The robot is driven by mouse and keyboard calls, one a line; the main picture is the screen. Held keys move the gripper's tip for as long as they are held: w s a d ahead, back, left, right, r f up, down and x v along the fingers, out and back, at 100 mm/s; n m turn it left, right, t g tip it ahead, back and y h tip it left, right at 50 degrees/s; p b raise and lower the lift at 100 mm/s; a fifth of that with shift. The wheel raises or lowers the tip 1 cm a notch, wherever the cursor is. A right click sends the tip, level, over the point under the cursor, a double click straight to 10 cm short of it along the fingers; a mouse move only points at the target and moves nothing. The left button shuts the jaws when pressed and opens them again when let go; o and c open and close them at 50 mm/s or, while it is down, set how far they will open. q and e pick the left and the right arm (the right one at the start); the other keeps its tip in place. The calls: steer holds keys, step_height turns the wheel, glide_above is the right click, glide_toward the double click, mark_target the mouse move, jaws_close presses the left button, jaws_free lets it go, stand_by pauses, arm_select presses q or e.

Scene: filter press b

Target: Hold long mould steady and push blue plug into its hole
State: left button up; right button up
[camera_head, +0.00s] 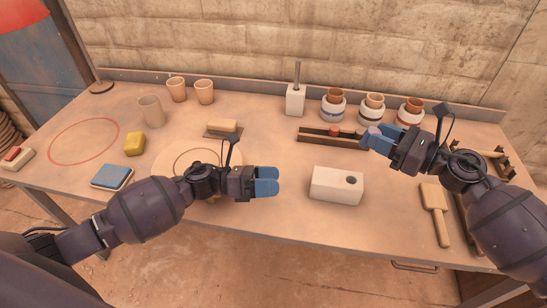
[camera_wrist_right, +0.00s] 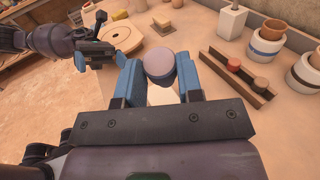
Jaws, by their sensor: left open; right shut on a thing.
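The long mould (camera_head: 325,187), a whitish block with a dark round hole in its top near the right end, lies on the bench in the head view. My right gripper (camera_head: 374,139) is above and behind the mould, shut on the blue plug (camera_wrist_right: 160,66), which shows a pale lilac-blue round top between the fingers (camera_wrist_right: 160,82) in the right wrist view. The plug is apart from the hole. My left gripper (camera_head: 267,181) is open and empty, its blue fingers left of the mould and apart from it.
Banded jars (camera_head: 333,112) stand at the back. A wooden paddle (camera_head: 435,200) lies right of the mould. The bench in front is clear.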

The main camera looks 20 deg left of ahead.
mark_target(314, 174)
arm_select(q)
steer(key=w+a+f+m+g+y, duration=0.2)
steer(key=w+m+g+y, duration=0.2)
steer(key=w+m, duration=0.5)
steer(key=x, duration=1.2)
steer(key=shift+s, duration=0.25)
